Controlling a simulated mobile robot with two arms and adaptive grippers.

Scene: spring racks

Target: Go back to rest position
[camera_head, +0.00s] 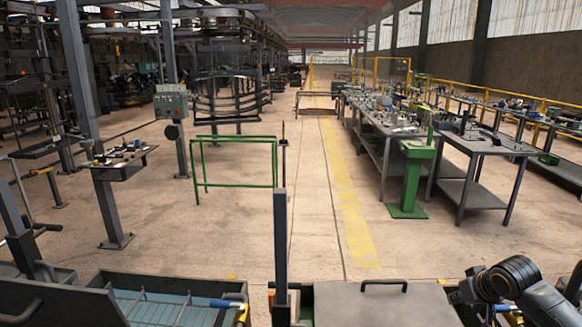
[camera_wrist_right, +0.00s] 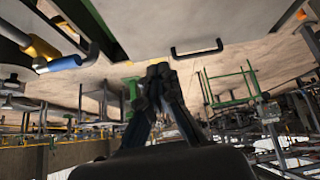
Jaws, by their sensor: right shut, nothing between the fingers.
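My right arm (camera_head: 512,278) comes in at the lower right of the head view, beside a grey lidded box. In the right wrist view my right gripper (camera_wrist_right: 158,72) is in the middle, its dark fingers together with nothing between them. That view is upside down. The gripper is apart from the box handle. My left gripper is not in the head view.
The grey lid (camera_head: 365,306) has a black handle (camera_head: 384,283). A blue-lined bin (camera_head: 150,300) and a dark post (camera_head: 280,245) stand close in front. A green frame (camera_head: 233,140), workbenches (camera_head: 480,145) and a green stand (camera_head: 412,180) are farther off. The floor between is clear.

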